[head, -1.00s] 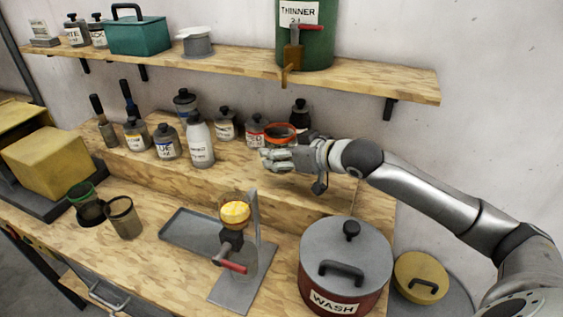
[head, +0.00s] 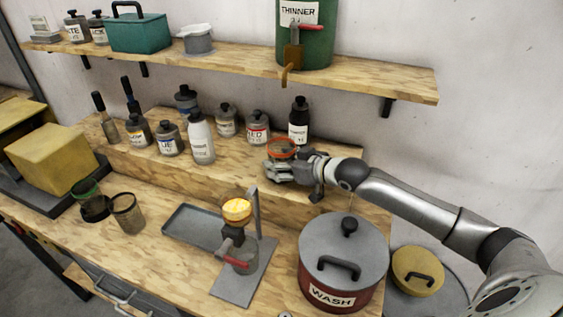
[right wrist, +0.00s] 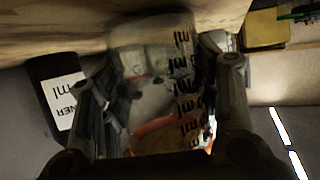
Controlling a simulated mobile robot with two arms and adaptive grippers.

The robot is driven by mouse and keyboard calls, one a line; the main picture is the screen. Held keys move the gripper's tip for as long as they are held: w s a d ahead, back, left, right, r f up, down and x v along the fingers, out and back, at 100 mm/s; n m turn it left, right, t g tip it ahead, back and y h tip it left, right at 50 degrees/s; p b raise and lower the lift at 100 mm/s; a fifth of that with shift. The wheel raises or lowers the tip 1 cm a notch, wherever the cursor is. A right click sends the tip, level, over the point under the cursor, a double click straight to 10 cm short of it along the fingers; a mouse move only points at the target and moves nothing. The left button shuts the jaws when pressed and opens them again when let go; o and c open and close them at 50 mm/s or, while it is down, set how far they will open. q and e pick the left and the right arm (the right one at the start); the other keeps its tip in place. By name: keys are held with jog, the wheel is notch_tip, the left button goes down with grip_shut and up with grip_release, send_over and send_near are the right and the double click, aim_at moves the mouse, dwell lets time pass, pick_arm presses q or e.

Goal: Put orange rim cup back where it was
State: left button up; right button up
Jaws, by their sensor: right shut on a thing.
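The orange rim cup (head: 281,146) is upright at the right part of the raised wooden step, in front of the small jars. My right gripper (head: 278,170) is shut on it from the front right, and its fingers cover most of the cup's body. I cannot tell whether the cup's bottom touches the step. In the right wrist view the clear cup (right wrist: 150,100), with marks on its side and an orange rim, sits between the fingers of my right gripper (right wrist: 165,85). My left gripper is not in view.
A RED jar (head: 257,128) and a dark bottle (head: 299,122) stand close behind the cup. A white bottle (head: 201,140) stands to its left. Below are a stand with a red handle (head: 238,240), the WASH pot (head: 342,250) and two other cups (head: 127,212). The step front has bare room left of the gripper.

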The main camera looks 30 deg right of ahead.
jog(key=o, duration=1)
jog(key=shift+f, duration=0.1)
jog(key=shift+o, duration=0.2)
jog(key=b+v, duration=0.1)
jog(key=v, duration=0.5)
jog(key=shift+s, duration=0.25)
jog(key=shift+b+v, duration=0.35)
jog(key=shift+v, duration=0.4)
jog(key=shift+s+d+r, duration=0.15)
jog(key=shift+s+r, duration=0.15)
jog(key=shift+s, duration=0.2)
jog(key=shift+v, duration=1.05)
jog(key=shift+s+d+r, duration=0.2)
jog(key=shift+s+r, duration=0.05)
jog(key=shift+s, duration=0.05)
